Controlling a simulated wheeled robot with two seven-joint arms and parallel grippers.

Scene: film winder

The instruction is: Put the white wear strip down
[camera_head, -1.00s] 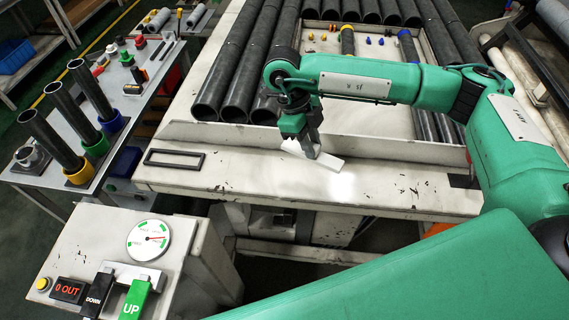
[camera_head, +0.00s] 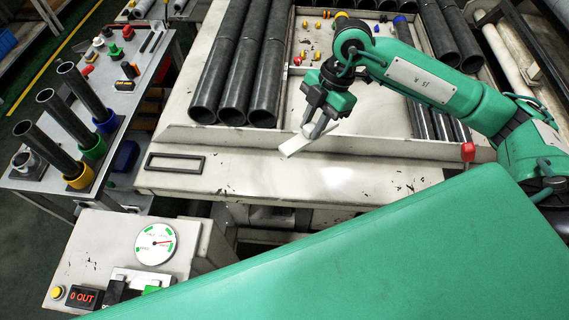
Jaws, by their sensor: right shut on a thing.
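My right gripper (camera_head: 316,128) points down over the front part of the pale bench (camera_head: 260,183). It is shut on the white wear strip (camera_head: 297,147), whose free end sticks out to the lower left. The strip is tilted and appears to be above the bench surface; its upper end is hidden by the fingers. A dark rectangular frame (camera_head: 175,156) lies flat on the bench's front ledge, to the left of the strip and apart from it. My left gripper is not in view.
Large dark tubes (camera_head: 232,75) lie behind the gripper on the left. A red knob (camera_head: 468,152) stands at right. A side table (camera_head: 30,172) with upright tubes is at left, and a console with a gauge (camera_head: 155,243) is at front left. The ledge between frame and strip is clear.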

